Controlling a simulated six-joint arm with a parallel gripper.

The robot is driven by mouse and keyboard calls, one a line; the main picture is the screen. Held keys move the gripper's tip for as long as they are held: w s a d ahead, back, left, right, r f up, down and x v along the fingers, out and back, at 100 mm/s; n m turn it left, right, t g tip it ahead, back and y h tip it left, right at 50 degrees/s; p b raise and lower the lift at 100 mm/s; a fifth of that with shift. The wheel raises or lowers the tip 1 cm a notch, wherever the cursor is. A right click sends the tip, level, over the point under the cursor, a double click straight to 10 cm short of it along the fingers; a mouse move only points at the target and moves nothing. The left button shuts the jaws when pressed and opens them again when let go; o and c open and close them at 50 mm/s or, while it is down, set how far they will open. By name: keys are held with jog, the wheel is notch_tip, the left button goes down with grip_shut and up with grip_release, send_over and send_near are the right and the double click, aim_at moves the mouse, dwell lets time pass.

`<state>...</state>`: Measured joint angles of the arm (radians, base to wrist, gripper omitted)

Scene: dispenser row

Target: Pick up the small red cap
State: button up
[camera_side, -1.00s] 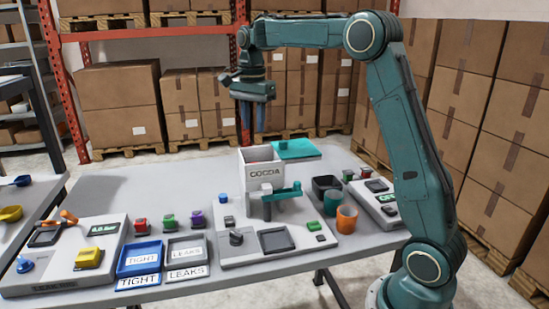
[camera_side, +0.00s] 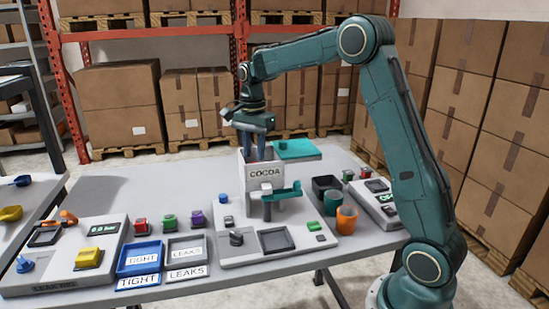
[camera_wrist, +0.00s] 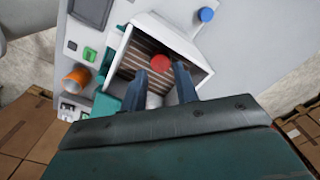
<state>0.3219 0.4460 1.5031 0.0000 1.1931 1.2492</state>
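The small red cap (camera_wrist: 161,62) shows in the wrist view inside the open white COCOA hopper (camera_side: 263,172), over a brown, striped inner surface. The hopper walls hide the cap in the side view. My gripper (camera_side: 259,158) points down at the hopper mouth, its blue fingertips partly behind the front wall. In the wrist view my gripper (camera_wrist: 160,74) is open, one finger on each side of the cap's lower part. I cannot tell whether either finger touches the cap.
A teal lid (camera_side: 297,149) lies behind the hopper. An orange cup (camera_side: 346,219) and a dark bin (camera_side: 325,187) stand to its right. Blue and grey trays marked TIGHT (camera_side: 140,275) and LEAKS (camera_side: 187,260) lie to the left. The hopper's walls stand close around the fingers.

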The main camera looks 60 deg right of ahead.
jog(key=shift+f, duration=1.7)
jog(key=c, duration=0.6)
